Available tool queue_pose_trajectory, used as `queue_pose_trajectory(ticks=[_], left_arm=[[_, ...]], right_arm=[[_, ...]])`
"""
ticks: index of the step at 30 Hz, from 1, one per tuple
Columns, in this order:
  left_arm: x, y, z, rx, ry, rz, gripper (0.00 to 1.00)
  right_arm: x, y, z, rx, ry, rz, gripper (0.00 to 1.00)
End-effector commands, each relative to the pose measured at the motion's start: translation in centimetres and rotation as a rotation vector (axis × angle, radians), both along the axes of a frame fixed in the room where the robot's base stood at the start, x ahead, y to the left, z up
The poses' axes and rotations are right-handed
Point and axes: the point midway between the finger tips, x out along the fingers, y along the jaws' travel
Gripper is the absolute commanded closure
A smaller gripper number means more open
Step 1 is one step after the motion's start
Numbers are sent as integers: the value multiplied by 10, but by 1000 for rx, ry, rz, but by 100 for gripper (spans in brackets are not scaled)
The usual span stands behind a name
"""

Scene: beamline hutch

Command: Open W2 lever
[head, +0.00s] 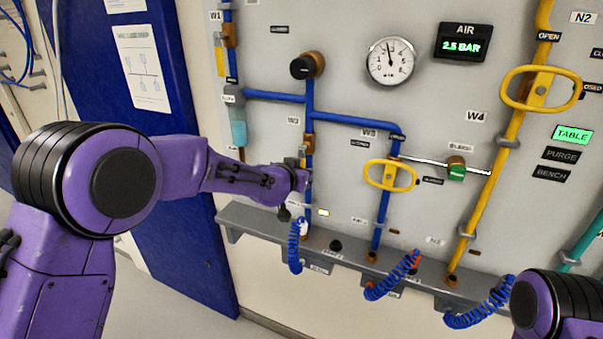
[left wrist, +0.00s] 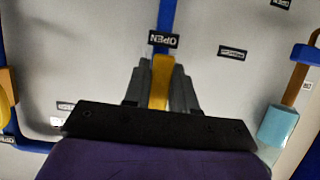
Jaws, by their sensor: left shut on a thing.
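A yellow lever (left wrist: 160,78) sits between the two fingers of my left gripper (left wrist: 160,88) in the left wrist view, and the fingers are shut on it. An OPEN plate (left wrist: 163,40) lies just beyond the lever's end, against a blue pipe. In the head view my left gripper (head: 303,178) is at the blue vertical pipe, below a brown valve body (head: 308,141). The lever is mostly hidden there by the gripper. The small label (head: 293,121) beside the valve is too blurred to read surely. My right gripper is out of view.
A gauge (head: 390,61) and yellow handles (head: 391,175) are on the panel to the right. A light-blue filter bowl (head: 238,128) hangs left of the gripper. A grey ledge (head: 335,262) with coiled blue hoses (head: 294,252) runs below.

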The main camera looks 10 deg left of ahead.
Motion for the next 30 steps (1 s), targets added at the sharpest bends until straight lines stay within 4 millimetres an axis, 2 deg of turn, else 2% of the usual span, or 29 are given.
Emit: queue_pose_trajectory(ticks=[2, 3, 5, 13, 16, 25, 30], left_arm=[[0, 1, -1, 7, 1, -2, 100], [0, 1, -1, 7, 1, -2, 71], [0, 1, -1, 6, 1, -1, 53], [0, 0, 0, 3, 0, -1, 53], [-8, 2, 2, 3, 0, -1, 53], [-69, 14, 26, 3, -3, -2, 53], [-91, 18, 37, 4, 0, -2, 53]], right_arm=[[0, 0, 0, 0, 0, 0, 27], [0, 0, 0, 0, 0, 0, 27], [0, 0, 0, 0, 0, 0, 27], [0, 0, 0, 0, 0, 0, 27], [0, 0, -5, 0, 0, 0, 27], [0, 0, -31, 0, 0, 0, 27], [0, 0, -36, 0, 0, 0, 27]])
